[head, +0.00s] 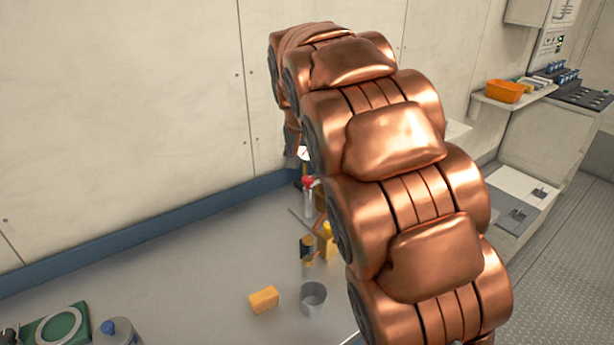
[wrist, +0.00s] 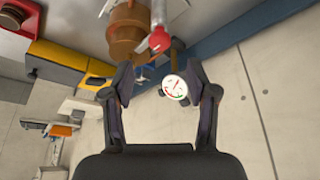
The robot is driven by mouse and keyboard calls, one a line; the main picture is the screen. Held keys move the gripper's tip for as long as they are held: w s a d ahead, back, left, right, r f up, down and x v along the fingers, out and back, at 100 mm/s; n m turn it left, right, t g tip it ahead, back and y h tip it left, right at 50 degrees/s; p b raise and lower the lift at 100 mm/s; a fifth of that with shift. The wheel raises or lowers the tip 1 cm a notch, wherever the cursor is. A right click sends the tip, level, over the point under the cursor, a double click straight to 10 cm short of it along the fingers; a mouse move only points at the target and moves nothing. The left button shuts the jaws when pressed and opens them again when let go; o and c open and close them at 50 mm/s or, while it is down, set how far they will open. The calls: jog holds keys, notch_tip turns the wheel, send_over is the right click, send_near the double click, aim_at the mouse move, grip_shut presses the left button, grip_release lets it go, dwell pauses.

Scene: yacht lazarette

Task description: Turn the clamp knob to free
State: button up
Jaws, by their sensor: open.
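A red knob-like part (wrist: 159,40) shows at the end of a pale rod in the wrist view. A red part also shows in the head view (head: 308,183), just left of my arm. A round white gauge with a red needle (wrist: 175,87) is beside it, and a brown-copper cylinder (wrist: 125,40) is to its left. I cannot tell for certain which part is the clamp knob. My gripper (wrist: 161,88) is open, its two fingers spread either side of the gauge in the wrist view. I see nothing held. In the head view my arm hides most of this area.
A yellow block (head: 264,300) and a grey cup (head: 313,297) stand on the grey bench. A green item (head: 57,326) is at the bench's lower left. An orange bin (head: 504,91) sits on a far shelf. The bench's left middle is clear; the wall is close behind.

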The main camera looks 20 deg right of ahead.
aim_at(308, 178)
jog(key=p+x, duration=0.1)
jog(key=x, duration=0.6)
grip_shut()
dwell(0.4)
